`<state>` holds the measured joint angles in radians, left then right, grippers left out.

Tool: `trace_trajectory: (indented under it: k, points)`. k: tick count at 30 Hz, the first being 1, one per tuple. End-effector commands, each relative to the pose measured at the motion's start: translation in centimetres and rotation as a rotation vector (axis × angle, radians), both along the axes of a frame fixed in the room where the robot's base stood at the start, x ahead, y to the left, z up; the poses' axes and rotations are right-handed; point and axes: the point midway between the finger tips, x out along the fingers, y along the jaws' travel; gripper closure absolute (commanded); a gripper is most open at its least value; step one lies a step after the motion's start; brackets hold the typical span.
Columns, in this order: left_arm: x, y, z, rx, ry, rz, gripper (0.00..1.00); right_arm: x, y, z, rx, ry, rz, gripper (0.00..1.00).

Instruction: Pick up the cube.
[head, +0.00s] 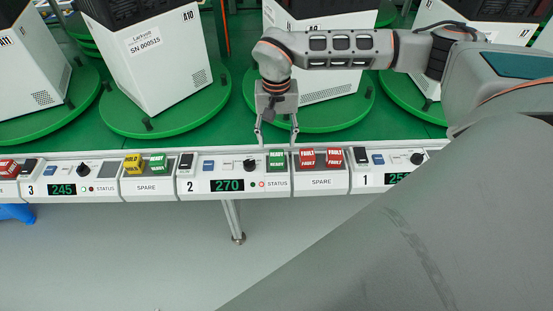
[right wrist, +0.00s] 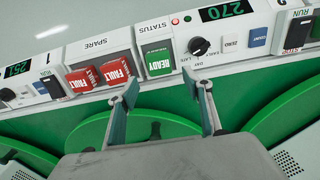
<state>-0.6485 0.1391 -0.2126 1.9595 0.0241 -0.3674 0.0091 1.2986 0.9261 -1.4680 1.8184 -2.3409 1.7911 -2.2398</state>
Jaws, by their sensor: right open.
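Several cubes sit on the white control panel. A green READY cube (head: 277,160) stands at the right end of station 2; it also shows in the right wrist view (right wrist: 158,57). My right gripper (head: 278,143) is open and empty, pointing down just behind and above this cube. In the right wrist view its two fingers (right wrist: 168,95) are spread wide, with the green cube beyond the gap. Two red FAULT cubes (head: 320,158) lie on the SPARE section to the right. A yellow cube (head: 133,164) and another green cube (head: 157,163) lie on the left SPARE section. My left gripper is out of view.
Another red cube (head: 9,168) is at the far left. A black knob (head: 250,165) and switches stand close to the READY cube. Behind the panel, white boxes (head: 160,55) stand on green turntables (head: 125,122). The floor in front is clear.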

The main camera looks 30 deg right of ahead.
Motion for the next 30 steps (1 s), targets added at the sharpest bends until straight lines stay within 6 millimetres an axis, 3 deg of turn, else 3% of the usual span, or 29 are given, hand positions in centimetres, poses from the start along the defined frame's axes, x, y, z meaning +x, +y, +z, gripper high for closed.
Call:
trace_trajectory:
  k: [15,24,25,30]
  points:
    - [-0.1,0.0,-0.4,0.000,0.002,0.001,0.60,-0.9,0.6,-6.3,0.004,0.002,-0.002,0.50]
    - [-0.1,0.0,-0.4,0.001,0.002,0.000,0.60,-0.9,0.6,-6.7,0.004,0.000,-0.001,0.50]
    - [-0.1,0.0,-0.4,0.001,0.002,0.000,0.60,-0.9,0.6,-6.7,0.004,0.000,-0.001,0.53]
    - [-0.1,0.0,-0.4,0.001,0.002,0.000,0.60,-0.9,0.6,-6.7,0.004,0.000,-0.001,0.92]
